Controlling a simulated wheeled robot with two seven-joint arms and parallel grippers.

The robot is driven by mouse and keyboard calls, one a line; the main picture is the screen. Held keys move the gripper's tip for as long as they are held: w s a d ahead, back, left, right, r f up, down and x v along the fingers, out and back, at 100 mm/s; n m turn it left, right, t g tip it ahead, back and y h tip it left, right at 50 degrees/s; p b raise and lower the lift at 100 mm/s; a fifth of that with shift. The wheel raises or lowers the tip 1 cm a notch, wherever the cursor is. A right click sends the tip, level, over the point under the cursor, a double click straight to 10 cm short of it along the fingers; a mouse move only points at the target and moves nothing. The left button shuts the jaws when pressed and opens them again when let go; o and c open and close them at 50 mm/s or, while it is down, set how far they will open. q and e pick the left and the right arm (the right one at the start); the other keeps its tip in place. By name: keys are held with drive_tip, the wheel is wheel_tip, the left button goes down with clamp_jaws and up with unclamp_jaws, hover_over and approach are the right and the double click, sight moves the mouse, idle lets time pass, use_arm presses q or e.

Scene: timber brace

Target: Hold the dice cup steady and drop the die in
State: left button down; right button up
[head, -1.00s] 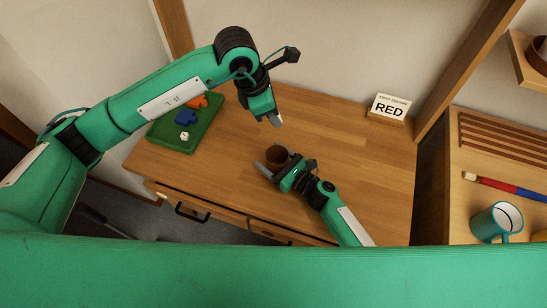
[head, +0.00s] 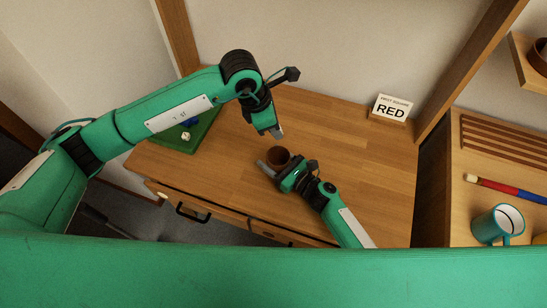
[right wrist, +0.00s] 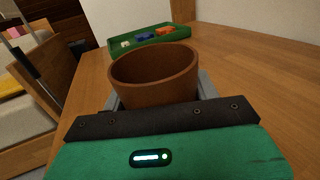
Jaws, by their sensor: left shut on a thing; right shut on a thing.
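The brown dice cup (head: 279,155) stands upright at the middle of the desk. My right gripper (head: 279,168) is shut on it. In the right wrist view the cup (right wrist: 155,75) sits between the grey fingers, and the part of its inside that shows looks empty. My left gripper (head: 277,133) points down above and just behind the cup in the head view, apart from it. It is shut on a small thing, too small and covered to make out. A white die-like cube (head: 185,136) lies on the green tray (head: 178,148).
A blue piece (right wrist: 145,36) and an orange piece (right wrist: 166,31) also lie on the tray. A card reading RED (head: 393,107) stands at the back right. A teal mug (head: 497,225) is on the right-hand surface. The desk right of the cup is clear.

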use_arm(q)
wheel_tip(320, 180, down, 8)
idle(1.0)
drive_tip(key=c, duration=1.2)
unclamp_jaws()
use_arm(e)
drive_tip(key=o, duration=1.1)
use_arm(q)
drive_tip(key=v, duration=1.2)
